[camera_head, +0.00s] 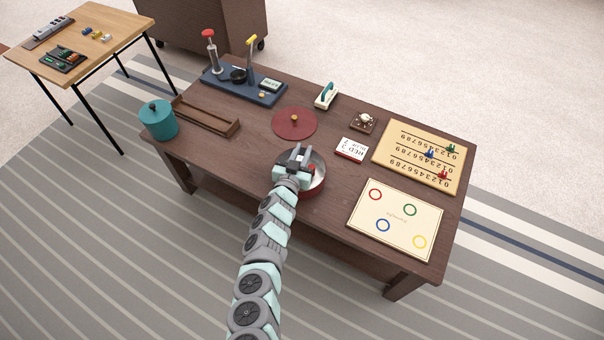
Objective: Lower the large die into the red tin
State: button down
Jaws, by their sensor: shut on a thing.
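The red tin (315,190) stands open on the brown table, with a pale grey inside and a red outer wall. My gripper (299,156) is over the left part of the tin's opening, its fingers shut on the large die. The die is mostly hidden by my gripper and cannot be made out clearly. A small red patch (311,168) shows beside the fingers, within the tin's outline; I cannot tell whether it is part of the die. How high the die is above the tin floor cannot be told.
A round red lid (286,124) with a yellow knob lies behind the tin. A red-and-white card box (351,149) is to the right, with a ring board (385,232) and number board (400,160) beyond. A teal pot (158,120) and wooden tray (214,124) stand left.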

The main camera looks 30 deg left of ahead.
jog(key=shift+s+a+f, duration=0.1)
jog(key=shift+a+f, duration=0.1)
jog(key=shift+a, duration=0.1)
jog(key=shift+d+f, duration=0.2)
jog(key=shift+f, duration=1.25)
jog(key=shift+f, duration=0.2)
jog(key=c, duration=1.2)
grip_release()
